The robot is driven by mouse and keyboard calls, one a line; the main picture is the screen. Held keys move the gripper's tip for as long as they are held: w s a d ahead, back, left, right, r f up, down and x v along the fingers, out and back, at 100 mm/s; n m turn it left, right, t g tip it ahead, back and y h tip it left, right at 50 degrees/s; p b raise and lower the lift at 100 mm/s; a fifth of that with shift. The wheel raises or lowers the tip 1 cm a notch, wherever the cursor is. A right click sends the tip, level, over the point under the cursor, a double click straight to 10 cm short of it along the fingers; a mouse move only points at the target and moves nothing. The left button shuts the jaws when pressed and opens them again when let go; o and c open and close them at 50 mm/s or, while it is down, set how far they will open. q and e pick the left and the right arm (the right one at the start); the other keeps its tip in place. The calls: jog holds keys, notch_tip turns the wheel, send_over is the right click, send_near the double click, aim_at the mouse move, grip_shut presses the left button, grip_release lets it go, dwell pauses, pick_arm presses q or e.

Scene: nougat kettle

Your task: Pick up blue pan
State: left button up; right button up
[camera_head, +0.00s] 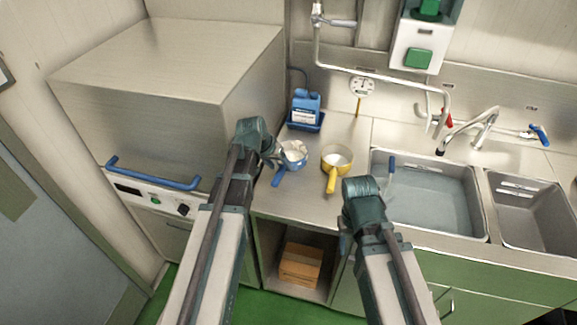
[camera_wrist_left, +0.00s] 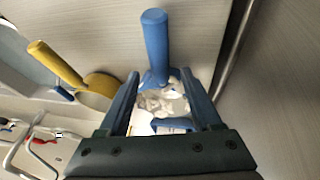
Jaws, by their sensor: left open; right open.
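The blue pan (camera_head: 293,164) stands on the steel counter and holds pale, lumpy contents. Its blue handle (camera_head: 278,177) points toward the front left. In the left wrist view the blue handle (camera_wrist_left: 155,48) stretches away past the fingertips, and the pan's bowl shows between the fingers. My left gripper (camera_wrist_left: 150,80) is open, with one finger on each side of the pan in that view. I cannot tell whether the fingers touch it. In the head view this gripper (camera_head: 270,158) is at the pan's left side. My right gripper (camera_head: 345,232) is by the counter's front edge, its fingers mostly hidden.
A yellow pan (camera_head: 327,155) stands just right of the blue pan, its handle toward the front. A blue canister (camera_head: 305,106) sits in a blue tray behind. The large steel machine (camera_head: 170,75) rises close on the left. Sinks (camera_head: 430,200) lie to the right.

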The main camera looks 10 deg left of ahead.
aim_at(282, 166)
pick_arm(q)
jog(key=b+x, duration=0.2)
jog(key=x, duration=0.2)
jog(key=shift+w+b, duration=0.2)
jog(key=shift+b, duration=0.2)
jog(key=shift+r, duration=0.1)
grip_shut()
